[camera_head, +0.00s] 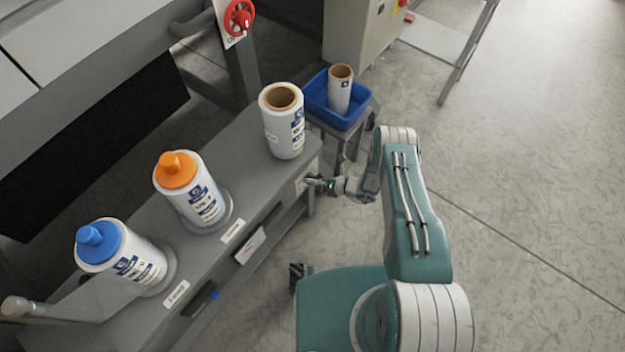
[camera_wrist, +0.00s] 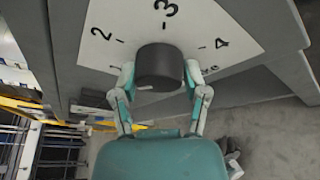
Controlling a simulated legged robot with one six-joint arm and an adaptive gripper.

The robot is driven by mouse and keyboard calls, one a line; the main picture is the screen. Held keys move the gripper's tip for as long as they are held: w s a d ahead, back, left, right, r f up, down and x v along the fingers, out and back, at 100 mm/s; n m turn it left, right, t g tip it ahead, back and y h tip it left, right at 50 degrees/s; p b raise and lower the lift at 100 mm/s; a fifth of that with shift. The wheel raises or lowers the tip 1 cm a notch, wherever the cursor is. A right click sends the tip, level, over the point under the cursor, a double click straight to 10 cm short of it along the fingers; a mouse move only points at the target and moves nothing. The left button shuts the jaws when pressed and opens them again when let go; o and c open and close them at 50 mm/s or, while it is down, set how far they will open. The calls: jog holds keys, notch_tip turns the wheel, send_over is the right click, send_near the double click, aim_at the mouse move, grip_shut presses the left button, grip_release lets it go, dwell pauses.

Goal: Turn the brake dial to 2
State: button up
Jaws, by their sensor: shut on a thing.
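The brake dial (camera_wrist: 159,66) is a dark round knob, seen in the wrist view on a white scale plate (camera_wrist: 195,20). The scale shows 2 at the left, 3 in the middle and 4 at the right, with short tick marks. My gripper (camera_wrist: 160,82) has one finger on each side of the knob and is shut on it. The knob's pointer is not clear, so I cannot tell its setting. In the head view my gripper (camera_head: 312,181) is at the bench's right end face, and the dial is too small or hidden to make out there.
On the grey bench (camera_head: 250,150) stand a blue-capped roll (camera_head: 125,258), an orange-capped roll (camera_head: 190,190) and an uncapped roll (camera_head: 283,120). A blue bin (camera_head: 318,98) with a smaller roll (camera_head: 340,92) stands beyond. A red handwheel (camera_head: 239,18) is above. The floor at right is clear.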

jog(key=m+y, duration=0.1)
jog(key=m, duration=0.1)
jog(key=m+y, duration=0.1)
jog(key=m, duration=0.2)
jog(key=shift+w+d+f+m, duration=0.1)
jog(key=shift+w+f+m, duration=0.05)
jog(key=shift+m, duration=0.15)
jog(key=m, duration=0.2)
jog(key=m+t+y, duration=0.1)
jog(key=m, duration=0.1)
jog(key=shift+y, duration=0.3)
jog(key=shift+m, duration=0.3)
jog(key=shift+s+f, duration=0.1)
jog(key=shift+s, duration=0.15)
jog(key=o, duration=1.1)
jog(key=shift+o, duration=0.2)
jog(key=shift+w, duration=0.1)
jog(key=v, duration=1.1)
jog(key=shift+s+d+f, duration=0.25)
jog(key=shift+d+f, duration=0.05)
